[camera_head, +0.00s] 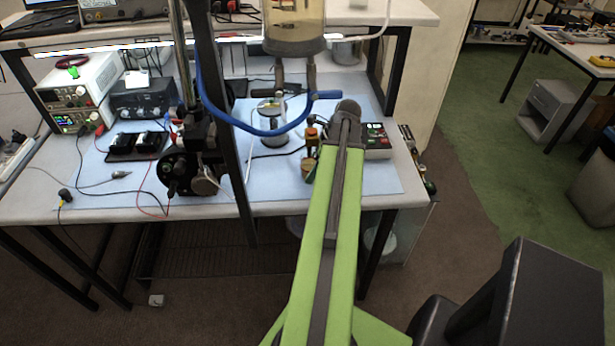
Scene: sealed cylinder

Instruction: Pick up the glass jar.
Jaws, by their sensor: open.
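A small, clear, upright cylinder (270,128) stands on the light blue mat in the middle of the bench and looks like the glass jar. A blue hose passes in front of it, and its fine details are too small to tell. My green arm rises from the bottom of the view to a dark joint just right of the cylinder, with a visible gap between them.
A larger yellowish cylinder (295,28) hangs above the jar, with the blue hose (240,122) below. A dark post and clamp stand (190,165) rise to the left. A brass fitting (311,138) and grey control box (376,140) sit close right. Mat (375,185) is bare at front right.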

